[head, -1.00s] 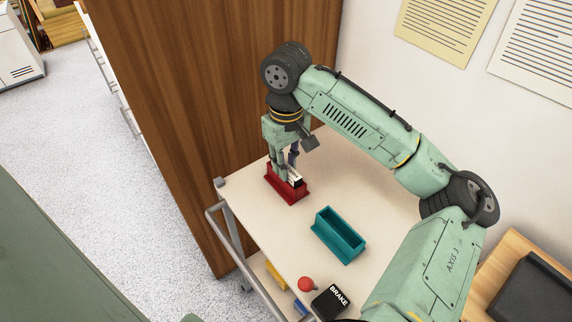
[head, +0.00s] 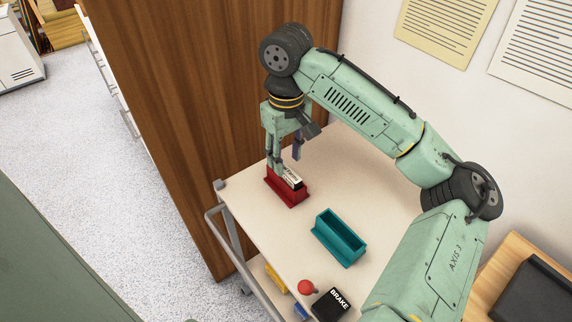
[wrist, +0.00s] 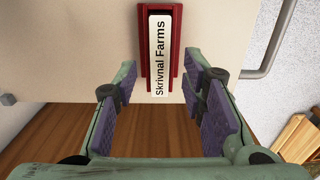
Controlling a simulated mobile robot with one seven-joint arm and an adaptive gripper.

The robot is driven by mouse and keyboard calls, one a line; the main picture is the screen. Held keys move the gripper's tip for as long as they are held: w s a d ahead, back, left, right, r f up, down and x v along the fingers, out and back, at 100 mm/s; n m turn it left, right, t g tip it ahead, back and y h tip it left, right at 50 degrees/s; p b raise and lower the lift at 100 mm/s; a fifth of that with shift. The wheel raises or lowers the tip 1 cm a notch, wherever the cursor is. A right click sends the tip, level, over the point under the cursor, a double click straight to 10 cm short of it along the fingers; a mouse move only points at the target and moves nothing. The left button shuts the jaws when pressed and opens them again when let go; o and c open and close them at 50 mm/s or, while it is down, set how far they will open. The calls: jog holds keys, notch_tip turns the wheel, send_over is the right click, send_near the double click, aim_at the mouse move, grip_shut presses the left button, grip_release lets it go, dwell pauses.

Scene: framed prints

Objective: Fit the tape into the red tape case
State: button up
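The tape (head: 292,178) is a dark block with a white label on top, reading "Skrivnal Farms" in the wrist view (wrist: 160,60). It sits upright in the red tape case (head: 288,193), its top showing above the walls. The case also shows around the tape in the wrist view (wrist: 144,45). How deep the tape sits is hard to tell. My gripper (head: 287,163) is open just above the case. In the wrist view its purple-padded fingers stand wide apart, clear of the tape on both sides.
A teal case (head: 340,237), open and empty, stands nearer on the pale cart top (head: 290,228). A red knob (head: 306,287) and a black BRAKE block (head: 332,302) are at the near edge. A wooden panel (head: 170,90) rises behind the cart, with a wall at right.

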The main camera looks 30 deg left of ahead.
aim_at(286, 169)
notch_tip(286, 169, up, 9)
jog(key=shift+f, duration=0.2)
dwell(0.6)
